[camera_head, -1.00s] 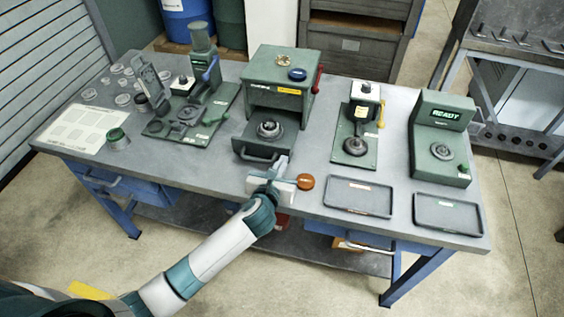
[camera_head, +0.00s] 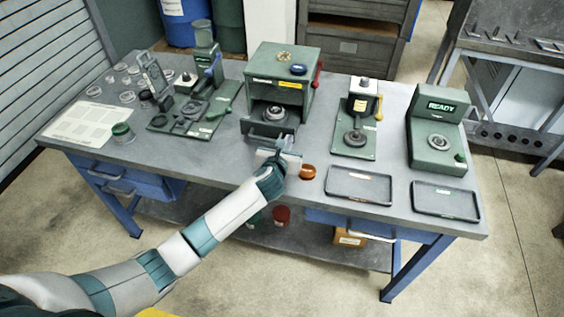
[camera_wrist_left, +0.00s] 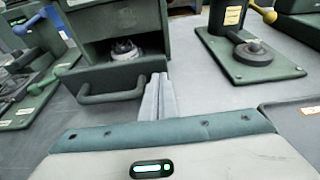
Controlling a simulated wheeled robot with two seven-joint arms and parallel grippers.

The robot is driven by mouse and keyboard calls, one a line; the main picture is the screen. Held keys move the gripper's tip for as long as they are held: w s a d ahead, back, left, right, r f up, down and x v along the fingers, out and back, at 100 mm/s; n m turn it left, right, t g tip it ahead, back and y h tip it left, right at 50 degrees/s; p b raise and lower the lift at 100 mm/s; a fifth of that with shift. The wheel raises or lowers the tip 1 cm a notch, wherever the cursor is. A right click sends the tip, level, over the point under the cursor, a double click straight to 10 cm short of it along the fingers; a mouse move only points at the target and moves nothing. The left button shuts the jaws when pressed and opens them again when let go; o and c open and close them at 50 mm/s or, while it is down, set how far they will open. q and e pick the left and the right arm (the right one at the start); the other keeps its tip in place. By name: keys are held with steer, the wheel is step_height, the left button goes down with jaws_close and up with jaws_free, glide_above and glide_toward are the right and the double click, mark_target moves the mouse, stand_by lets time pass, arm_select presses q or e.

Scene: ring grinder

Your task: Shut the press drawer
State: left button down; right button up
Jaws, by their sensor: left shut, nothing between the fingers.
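The green press (camera_head: 282,85) stands at the back middle of the bench, with a red lever on its right side. Its drawer (camera_head: 268,131) sticks out a little at the front and holds a round metal ring part (camera_head: 275,114). In the left wrist view the drawer front (camera_wrist_left: 112,80) and its bar handle show, with the ring part (camera_wrist_left: 124,50) inside the opening. My left gripper (camera_head: 287,141) is shut and empty, its fingertips at the right end of the drawer front. In the wrist view the closed fingers (camera_wrist_left: 159,82) point at that edge; I cannot tell whether they touch. My right gripper is not in view.
A green station with a yellow-handled lever (camera_head: 360,115) and a READY unit (camera_head: 437,130) stand to the right. Two dark trays (camera_head: 359,186) lie at the front right. An orange round knob (camera_head: 307,172) is near my left wrist. Another lever station (camera_head: 205,95) stands left.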

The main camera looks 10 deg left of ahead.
arm_select(q)
steer(key=b, duration=0.3)
glide_toward(296, 117)
steer(key=w, duration=0.2)
steer(key=w+d, duration=0.1)
steer(key=w, duration=0.1)
steer(key=shift+r, duration=0.2)
steer(key=shift+w, duration=0.3)
steer(key=shift+r, duration=0.35)
